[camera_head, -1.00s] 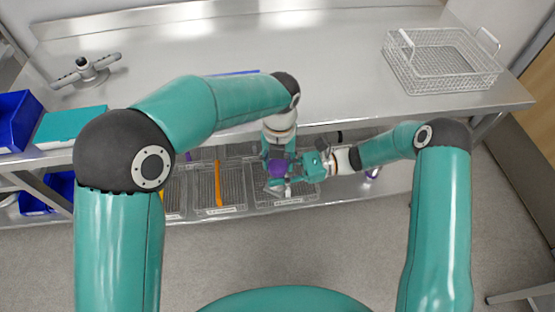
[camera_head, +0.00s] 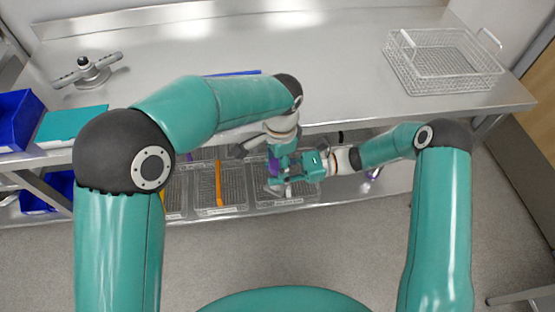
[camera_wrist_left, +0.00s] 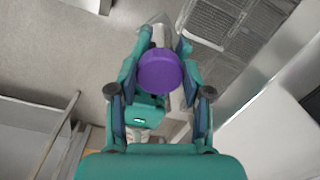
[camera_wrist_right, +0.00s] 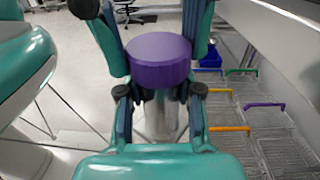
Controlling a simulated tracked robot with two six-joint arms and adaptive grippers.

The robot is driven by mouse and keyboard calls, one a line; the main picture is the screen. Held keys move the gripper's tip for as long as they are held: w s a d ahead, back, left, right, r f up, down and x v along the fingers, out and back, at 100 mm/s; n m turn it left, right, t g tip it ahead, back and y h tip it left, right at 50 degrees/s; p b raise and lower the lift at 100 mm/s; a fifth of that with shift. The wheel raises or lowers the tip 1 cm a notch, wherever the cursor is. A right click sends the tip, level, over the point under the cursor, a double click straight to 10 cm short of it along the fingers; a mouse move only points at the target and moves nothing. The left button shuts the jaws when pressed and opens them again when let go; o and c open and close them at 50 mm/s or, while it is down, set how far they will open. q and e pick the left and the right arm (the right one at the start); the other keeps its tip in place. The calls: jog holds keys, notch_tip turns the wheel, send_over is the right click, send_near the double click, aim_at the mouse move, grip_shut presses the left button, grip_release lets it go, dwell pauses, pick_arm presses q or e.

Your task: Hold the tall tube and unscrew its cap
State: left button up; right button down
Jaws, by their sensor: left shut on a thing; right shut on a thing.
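The tall tube is a grey, shiny cylinder (camera_wrist_right: 160,118) with a wide purple cap (camera_wrist_right: 158,60) on top. My right gripper (camera_wrist_right: 160,95) is shut around the tube just below the cap. My left gripper (camera_wrist_left: 163,55) comes from above, with its fingers on opposite sides of the cap (camera_wrist_left: 161,72), and is shut on it. The fingers also flank the cap in the right wrist view. In the head view the cap (camera_head: 273,165) is mostly covered by my left gripper. The tube's lower part is hidden, and I cannot tell whether the thread is loose.
Wire trays (camera_head: 222,183) with coloured handles stand on the lower shelf beneath my grippers. The steel worktop (camera_head: 330,60) is behind, with its front edge close to my left wrist. A wire basket (camera_head: 440,62) stands at its right; blue bins (camera_head: 18,118) stand at the left.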

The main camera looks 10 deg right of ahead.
pick_arm(q)
jog(key=n, duration=0.6)
jog(key=shift+w+a+n, duration=0.1)
jog(key=shift+a+n, duration=0.15)
jog(key=shift+n, duration=0.15)
jog(key=n, duration=0.6)
jog(key=shift+a, duration=0.1)
jog(key=n, duration=0.6)
jog(key=shift+s+n, duration=0.35)
jog(key=shift+n, duration=0.05)
jog(key=n, duration=0.8)
jog(key=shift+s+d+n+g, duration=0.1)
jog(key=shift+d+n+g, duration=0.1)
jog(key=shift+n+g, duration=0.1)
jog(key=n, duration=0.4)
jog(key=shift+d, duration=0.15)
jog(key=n, duration=0.6)
jog(key=shift+s+d+n, duration=0.1)
jog(key=shift+d+n, duration=0.2)
jog(key=shift+n, duration=0.1)
